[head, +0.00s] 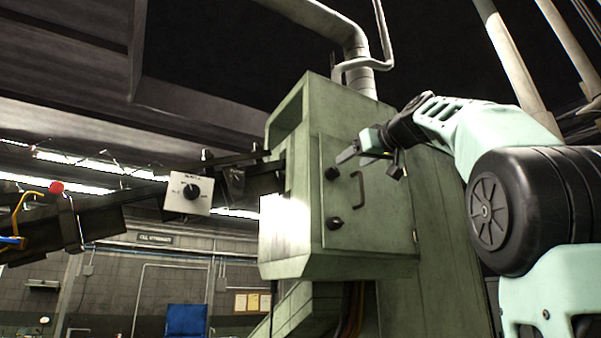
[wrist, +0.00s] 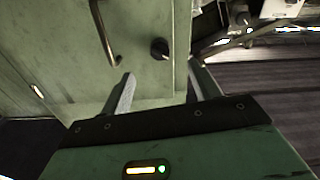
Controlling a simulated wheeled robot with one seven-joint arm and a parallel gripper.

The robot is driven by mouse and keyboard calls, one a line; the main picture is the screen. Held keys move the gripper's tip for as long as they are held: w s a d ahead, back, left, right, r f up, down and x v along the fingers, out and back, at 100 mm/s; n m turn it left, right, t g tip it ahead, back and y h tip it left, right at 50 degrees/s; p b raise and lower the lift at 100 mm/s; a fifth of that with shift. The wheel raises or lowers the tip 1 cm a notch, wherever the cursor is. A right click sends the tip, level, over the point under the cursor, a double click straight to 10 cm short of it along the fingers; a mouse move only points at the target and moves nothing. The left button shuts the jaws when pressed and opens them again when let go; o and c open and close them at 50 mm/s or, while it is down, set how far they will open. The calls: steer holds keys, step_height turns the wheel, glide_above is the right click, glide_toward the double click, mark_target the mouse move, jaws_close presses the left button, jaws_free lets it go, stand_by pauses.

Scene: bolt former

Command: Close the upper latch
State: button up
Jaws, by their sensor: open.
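The upper latch (head: 332,173) is a small black knob at the upper left of the green cabinet door (head: 375,222). It also shows in the wrist view (wrist: 159,48), just beyond the gap between my fingertips. Its exact turn is hard to make out. My gripper (head: 372,162) is open and empty in front of the door's upper part, to the right of the latch. In the wrist view my two fingers (wrist: 160,72) are spread either side of the latch's line, seemingly apart from it. The door looks flush with the cabinet.
A lower black latch (head: 334,223) sits below the upper one. A curved door handle (head: 360,190) stands out close to my gripper. A hinge (head: 414,236) is on the door's right edge.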

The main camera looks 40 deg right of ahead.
mark_target(336, 171)
steer(key=shift+m, duration=0.3)
steer(key=p+x, duration=0.1)
steer(key=x, duration=0.1)
steer(key=p+x, duration=0.1)
steer(key=x, duration=0.2)
steer(key=p+x, duration=0.1)
steer(key=x, duration=0.2)
steer(key=shift+w+r, duration=0.25)
steer(key=shift+r, duration=0.05)
steer(key=m+p, duration=0.3)
steer(key=shift+s+r+m, duration=0.1)
steer(key=shift+s+m, duration=0.1)
steer(key=shift+m, duration=0.1)
steer(key=shift+f+m, duration=0.3)
steer(key=shift+m, duration=0.3)
steer(key=shift+w+d+m, duration=0.1)
steer(key=shift+w+m, duration=0.05)
steer(key=shift+m, duration=0.85)
steer(key=shift+f, duration=0.15)
